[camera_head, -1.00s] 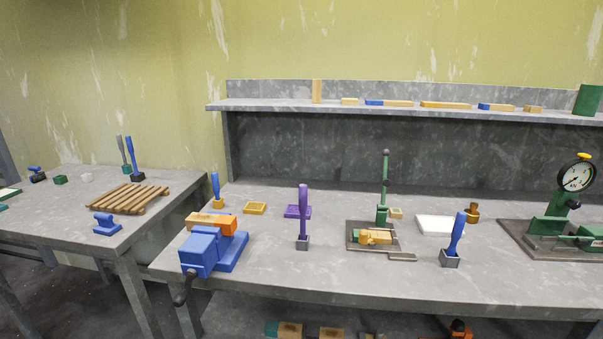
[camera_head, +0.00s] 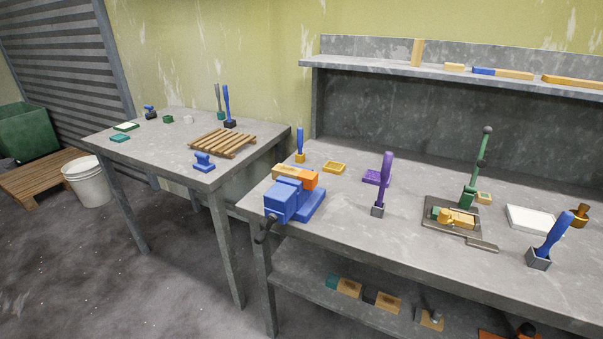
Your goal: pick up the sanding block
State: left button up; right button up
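No object is marked as the sanding block. A blue block-like tool with a flat base and raised grip (camera_head: 204,163) lies near the front right corner of the left table (camera_head: 168,159), in front of a slatted wooden rack (camera_head: 223,142); it may be the sanding block. A smaller dark blue and black tool (camera_head: 150,112) sits at the back left of the same table, too small to identify. Neither of my grippers is in view.
The right workbench (camera_head: 340,216) holds a blue vise (camera_head: 291,200), a purple-handled tool (camera_head: 386,180) and a green press (camera_head: 469,194). A gap separates the tables. A white bucket (camera_head: 89,183) and wooden pallet (camera_head: 40,178) stand left; the front floor is open.

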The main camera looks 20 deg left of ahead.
aim_at(202, 165)
jog(key=j+u, duration=0.15)
jog(key=u, duration=1.2)
